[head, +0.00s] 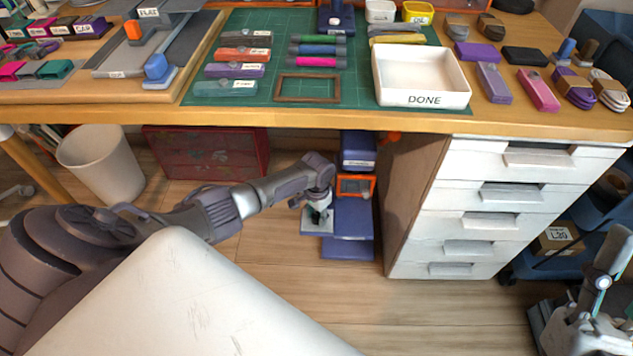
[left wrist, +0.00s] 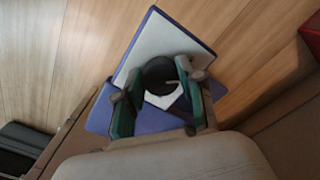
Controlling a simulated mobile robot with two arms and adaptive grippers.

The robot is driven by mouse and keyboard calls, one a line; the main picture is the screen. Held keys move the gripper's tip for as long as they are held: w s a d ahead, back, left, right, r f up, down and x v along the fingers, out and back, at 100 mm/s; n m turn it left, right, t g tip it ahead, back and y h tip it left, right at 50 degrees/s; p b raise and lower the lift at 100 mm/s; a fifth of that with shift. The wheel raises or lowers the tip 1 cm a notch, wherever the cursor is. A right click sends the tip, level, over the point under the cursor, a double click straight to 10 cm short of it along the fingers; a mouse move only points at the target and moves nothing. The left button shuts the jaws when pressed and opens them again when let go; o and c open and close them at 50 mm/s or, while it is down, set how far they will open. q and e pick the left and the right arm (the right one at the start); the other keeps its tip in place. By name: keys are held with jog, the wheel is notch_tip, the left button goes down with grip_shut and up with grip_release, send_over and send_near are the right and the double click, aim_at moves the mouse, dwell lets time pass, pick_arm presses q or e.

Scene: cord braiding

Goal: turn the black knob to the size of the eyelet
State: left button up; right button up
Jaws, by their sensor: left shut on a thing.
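A blue machine (head: 349,220) stands on the floor under the bench, with an orange-framed panel (head: 369,186) on its front. My left gripper (head: 318,214) reaches down in front of it, over a pale plate. In the left wrist view, the green-padded fingers of the left gripper (left wrist: 158,100) are shut on the round black knob (left wrist: 158,71), one finger on each side. The pale plate (left wrist: 150,45) with a blue edge lies behind the knob. The knob's setting and any size marks are too small to read. My right gripper (head: 575,335) is at the lower right; its fingers are unclear.
White drawers (head: 480,190) stand close right of the machine. A dark red chest (head: 205,152) and a white bin (head: 100,160) stand to the left. The bench (head: 300,116) overhangs the machine and bears a white DONE tray (head: 425,100). Floor in front is clear.

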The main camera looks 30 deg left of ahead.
aim_at(317, 216)
pick_arm(q)
jog(key=shift+d+n+p, duration=0.1)
jog(key=shift+n+p, duration=0.25)
jog(key=shift+n, duration=0.15)
pick_arm(e)
jog(key=shift+w+a+f+g+h, duration=0.15)
jog(key=shift+w+f+g+h, duration=0.2)
jog(key=shift+w+f+g, duration=0.55)
jog(key=shift+w+a+f+g+h, duration=0.1)
jog(key=shift+w+f+g+h, duration=0.25)
jog(key=shift+w+f+g, duration=0.55)
jog(key=shift+w+r+t, duration=0.2)
jog(key=shift+t, duration=0.1)
pick_arm(q)
jog(key=o, duration=1.1)
jog(key=shift+o, duration=0.2)
notch_tip(317, 216, up, 12)
